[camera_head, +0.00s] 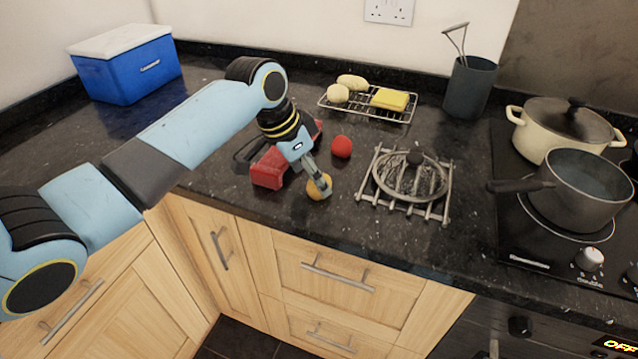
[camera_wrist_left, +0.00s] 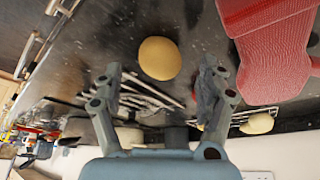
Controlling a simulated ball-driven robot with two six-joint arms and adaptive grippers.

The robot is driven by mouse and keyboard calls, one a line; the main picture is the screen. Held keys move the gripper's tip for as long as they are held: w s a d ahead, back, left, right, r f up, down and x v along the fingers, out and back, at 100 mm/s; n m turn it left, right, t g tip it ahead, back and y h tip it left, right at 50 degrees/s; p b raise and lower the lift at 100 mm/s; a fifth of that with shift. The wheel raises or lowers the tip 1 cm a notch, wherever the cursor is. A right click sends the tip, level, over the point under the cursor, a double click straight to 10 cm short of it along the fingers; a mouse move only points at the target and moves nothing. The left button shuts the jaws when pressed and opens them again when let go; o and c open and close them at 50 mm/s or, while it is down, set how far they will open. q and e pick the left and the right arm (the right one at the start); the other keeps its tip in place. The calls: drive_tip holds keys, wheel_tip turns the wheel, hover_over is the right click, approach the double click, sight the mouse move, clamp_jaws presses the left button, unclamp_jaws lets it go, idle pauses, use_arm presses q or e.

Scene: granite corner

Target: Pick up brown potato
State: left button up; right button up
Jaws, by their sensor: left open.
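The brown potato (camera_head: 320,188), tan and rounded, lies on the dark granite counter near its front edge. In the left wrist view the potato (camera_wrist_left: 159,58) shows whole, just beyond and between the fingertips. My left gripper (camera_head: 315,178) reaches down over it, and its fingers hide part of it in the head view. The left gripper (camera_wrist_left: 160,76) is open in the wrist view, with one finger to each side of the potato's line and no clear contact. My right gripper is not in view.
A red object (camera_head: 268,172) lies just left of the potato, and a red ball (camera_head: 341,147) behind it. A trivet (camera_head: 447,190) with a glass lid (camera_head: 408,180) stands right. A wire rack (camera_head: 366,115) holds two pale potatoes (camera_head: 352,82) and a yellow block (camera_head: 390,99).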

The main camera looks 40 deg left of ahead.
use_arm(q)
drive_tip(key=shift+x, duration=1.45)
drive_tip(key=shift+w, duration=0.1)
drive_tip(key=c, duration=1.3)
